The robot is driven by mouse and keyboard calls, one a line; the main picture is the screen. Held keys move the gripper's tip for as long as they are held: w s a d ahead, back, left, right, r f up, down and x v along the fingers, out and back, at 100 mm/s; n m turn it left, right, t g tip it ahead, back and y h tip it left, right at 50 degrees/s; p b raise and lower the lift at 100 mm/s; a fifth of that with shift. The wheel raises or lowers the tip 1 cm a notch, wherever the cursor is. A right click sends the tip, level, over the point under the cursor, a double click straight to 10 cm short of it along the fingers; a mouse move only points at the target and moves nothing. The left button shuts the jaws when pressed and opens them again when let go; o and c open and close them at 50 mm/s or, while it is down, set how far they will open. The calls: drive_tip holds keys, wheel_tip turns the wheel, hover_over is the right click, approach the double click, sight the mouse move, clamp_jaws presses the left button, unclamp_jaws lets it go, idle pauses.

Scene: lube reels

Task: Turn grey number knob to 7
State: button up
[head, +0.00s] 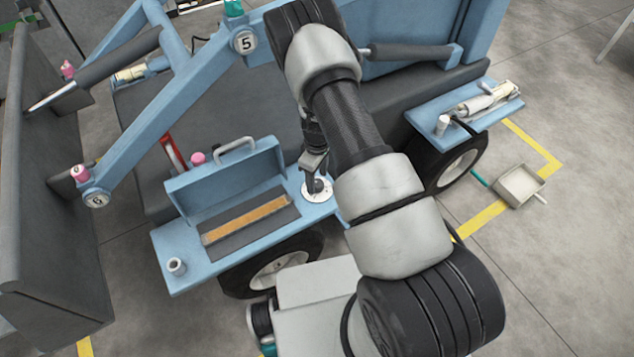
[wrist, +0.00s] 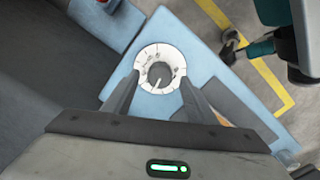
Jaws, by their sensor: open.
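The grey number knob (wrist: 160,70) sits on a round white dial with dark marks, on a blue panel. In the wrist view the two dark fingers of my gripper (wrist: 159,82) are apart, one on each side of the dial's lower half. I cannot tell whether they touch it. Nothing is held.
An open blue box (head: 225,175) with a raised lid and handle stands left of the dial on the same deck. A small metal cup (head: 176,266) is at the deck's front left. A grey tray (head: 520,186) lies on the floor at right.

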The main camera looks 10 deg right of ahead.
drive_tip(key=shift+f, duration=1.15)
drive_tip(key=c, duration=1.1)
drive_tip(key=shift+o, duration=0.2)
